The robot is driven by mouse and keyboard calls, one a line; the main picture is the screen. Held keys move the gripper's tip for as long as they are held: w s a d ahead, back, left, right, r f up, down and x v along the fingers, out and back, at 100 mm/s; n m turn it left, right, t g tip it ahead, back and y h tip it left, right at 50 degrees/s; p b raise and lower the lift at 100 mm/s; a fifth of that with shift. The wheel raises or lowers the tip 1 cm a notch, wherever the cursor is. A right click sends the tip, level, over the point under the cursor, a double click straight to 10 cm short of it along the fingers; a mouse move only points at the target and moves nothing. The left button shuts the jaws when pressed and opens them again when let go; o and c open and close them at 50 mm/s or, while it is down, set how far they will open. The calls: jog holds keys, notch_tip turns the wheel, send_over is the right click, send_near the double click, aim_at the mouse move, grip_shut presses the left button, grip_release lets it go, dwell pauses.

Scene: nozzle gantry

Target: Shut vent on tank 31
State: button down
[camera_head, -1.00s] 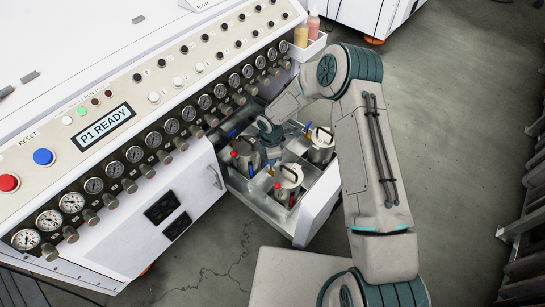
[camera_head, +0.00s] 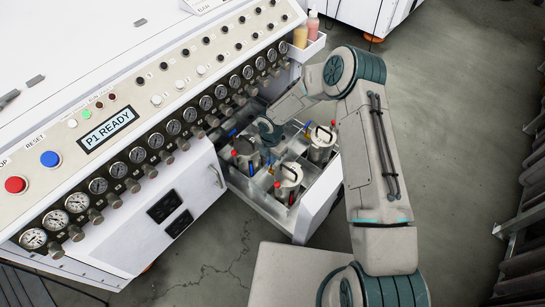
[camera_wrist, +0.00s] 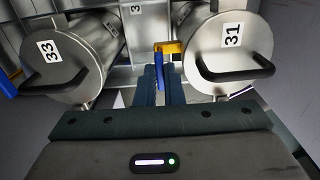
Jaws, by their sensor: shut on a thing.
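In the wrist view, tank 31 (camera_wrist: 235,58) is a metal cylinder at the right with a black handle and a "31" label. A blue lever (camera_wrist: 158,62) on a yellow fitting (camera_wrist: 173,47) sits just left of tank 31. My gripper (camera_wrist: 161,84) is shut on this blue lever, its fingers on either side of it. The lever points toward my gripper. In the head view, my gripper (camera_head: 269,140) is down among the tanks in the open drawer; its fingertips are hard to make out. The tank labels cannot be read there.
Tank 33 (camera_wrist: 68,58) stands close at the left in the wrist view, with another tank behind. The drawer (camera_head: 316,208) has thin divider walls and several tanks with red and blue levers. The gauge panel (camera_head: 135,125) reads "P1 READY".

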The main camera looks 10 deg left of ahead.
dwell(0.4)
jog(key=c, duration=1.5)
grip_release()
jog(key=shift+c, duration=0.2)
jog(key=shift+r, duration=0.1)
notch_tip(320, 180, up, 14)
jog(key=p, duration=0.3)
jog(key=shift+f, duration=0.2)
